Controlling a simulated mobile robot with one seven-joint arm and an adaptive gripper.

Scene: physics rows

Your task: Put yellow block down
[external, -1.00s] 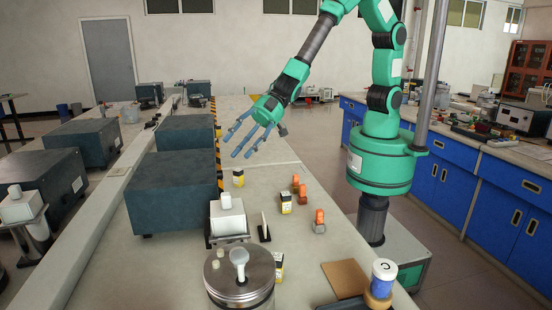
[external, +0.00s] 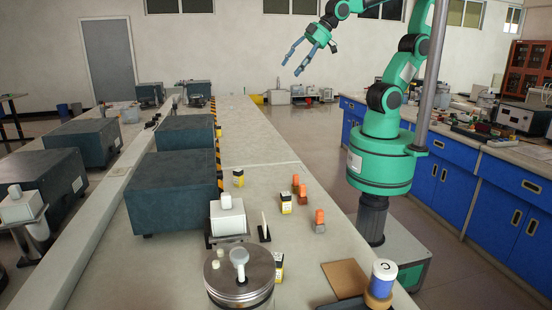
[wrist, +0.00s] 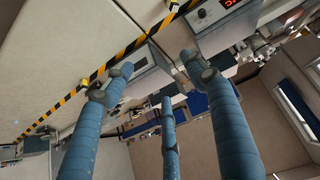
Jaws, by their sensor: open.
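Several small yellow blocks with dark and white faces stand on the long bench (external: 253,140). One yellow block (external: 238,177) is by the dark box. Another yellow block (external: 286,203) is nearer the middle, and a third (external: 278,266) is partly hidden behind the round metal container. My gripper (external: 292,68) is high above the bench's right side, well away from the blocks. Its blue fingers are spread, with nothing between them. The wrist view shows the fingers (wrist: 156,78) apart and empty. A small yellow thing (wrist: 85,83) lies there beside the striped strip.
Large dark boxes (external: 175,190) line the left of the bench. Orange-topped pieces (external: 319,221) stand near its right edge. A white-topped unit (external: 227,216) and the metal container (external: 239,278) stand in front. The bench's far middle is clear.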

